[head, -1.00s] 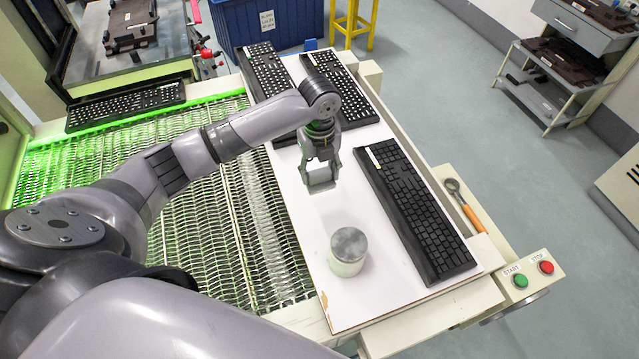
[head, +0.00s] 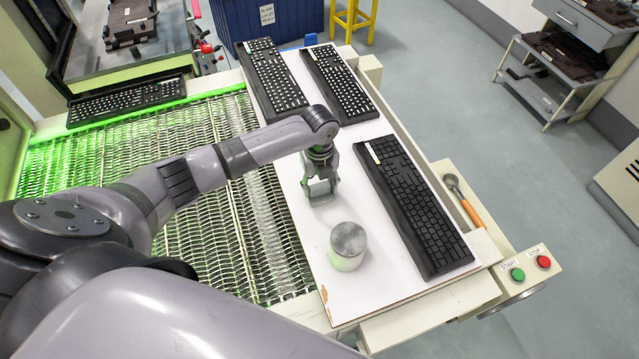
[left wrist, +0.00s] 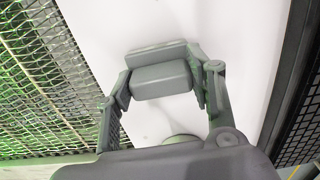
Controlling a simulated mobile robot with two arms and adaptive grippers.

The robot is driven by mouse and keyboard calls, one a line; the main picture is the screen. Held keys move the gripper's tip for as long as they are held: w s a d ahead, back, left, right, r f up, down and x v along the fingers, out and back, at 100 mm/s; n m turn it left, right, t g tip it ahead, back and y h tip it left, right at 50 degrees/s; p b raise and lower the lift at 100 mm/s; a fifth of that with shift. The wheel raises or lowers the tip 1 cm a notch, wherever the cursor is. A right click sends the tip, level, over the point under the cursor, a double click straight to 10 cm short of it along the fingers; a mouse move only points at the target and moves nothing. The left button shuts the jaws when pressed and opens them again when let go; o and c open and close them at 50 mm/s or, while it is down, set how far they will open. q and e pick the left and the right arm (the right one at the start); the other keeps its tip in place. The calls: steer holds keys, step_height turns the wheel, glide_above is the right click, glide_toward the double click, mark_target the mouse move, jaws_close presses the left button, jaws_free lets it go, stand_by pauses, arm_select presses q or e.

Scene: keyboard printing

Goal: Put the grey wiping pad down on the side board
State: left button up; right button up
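My left gripper (head: 320,190) is over the white side board (head: 390,290), between the conveyor and the dark keyboard. In the left wrist view its fingers (left wrist: 160,85) are closed on the ends of the grey wiping pad (left wrist: 162,80), a small block with a flat lower layer. The pad is at or just above the board; I cannot tell whether it touches. In the head view the pad is small and mostly merged with the fingertips. My right gripper is not in view.
A grey-topped round can (head: 348,245) stands on the board just nearer than the gripper. A dark keyboard (head: 413,205) lies to the right, and two with white keys (head: 272,78) (head: 340,82) lie behind. The mesh conveyor (head: 215,225) is to the left.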

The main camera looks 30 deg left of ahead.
mark_target(320, 184)
arm_select(q)
steer(key=o, duration=0.5)
steer(key=shift+c, duration=0.2)
steer(key=shift+r, duration=0.3)
step_height(320, 184, up, 12)
steer(key=b, duration=0.1)
steer(key=shift+b, duration=0.3)
steer(key=shift+f, duration=0.1)
